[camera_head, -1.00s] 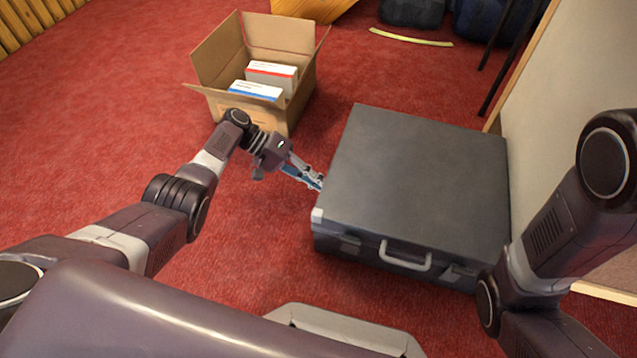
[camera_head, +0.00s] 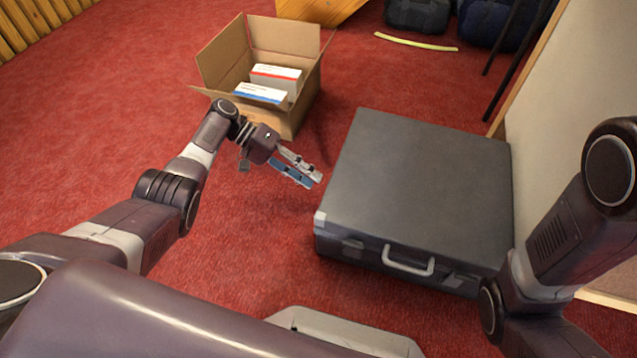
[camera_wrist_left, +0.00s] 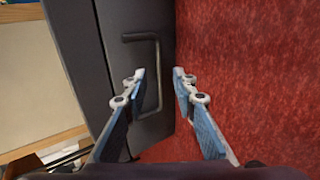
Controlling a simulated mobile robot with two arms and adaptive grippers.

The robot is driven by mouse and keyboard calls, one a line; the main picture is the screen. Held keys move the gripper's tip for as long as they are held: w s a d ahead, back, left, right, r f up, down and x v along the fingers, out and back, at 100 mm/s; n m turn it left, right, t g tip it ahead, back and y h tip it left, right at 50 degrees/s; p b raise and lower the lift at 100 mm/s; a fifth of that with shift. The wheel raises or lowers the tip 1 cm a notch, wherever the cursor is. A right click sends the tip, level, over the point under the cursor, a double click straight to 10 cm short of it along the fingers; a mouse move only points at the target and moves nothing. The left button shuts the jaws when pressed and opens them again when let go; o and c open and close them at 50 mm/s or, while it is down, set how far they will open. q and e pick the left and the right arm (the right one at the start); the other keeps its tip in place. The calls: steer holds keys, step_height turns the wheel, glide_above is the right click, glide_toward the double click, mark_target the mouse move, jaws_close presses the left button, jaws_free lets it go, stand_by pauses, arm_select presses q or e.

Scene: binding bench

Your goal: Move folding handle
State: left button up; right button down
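A dark grey case (camera_head: 420,180) lies flat on the red carpet. A light handle (camera_head: 408,264) is on its front side. In the left wrist view, a dark bracket-shaped handle (camera_wrist_left: 159,80) stands on a side face of the case (camera_wrist_left: 130,17). My left gripper (camera_head: 314,180) is open and empty, just left of the case in the head view. In the left wrist view, its fingertips (camera_wrist_left: 160,76) appear on either side of the handle's long bar; whether they reach its depth I cannot tell. My right gripper is out of view; only arm links show.
An open cardboard box (camera_head: 225,57) with two white cartons stands behind my left gripper. A pale panel (camera_head: 575,120) stands right of the case. Dark bags (camera_head: 418,14) and a yellow curved strip (camera_head: 415,41) lie at the back.

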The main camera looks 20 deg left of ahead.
arm_select(q)
steer(key=shift+v, duration=1.55)
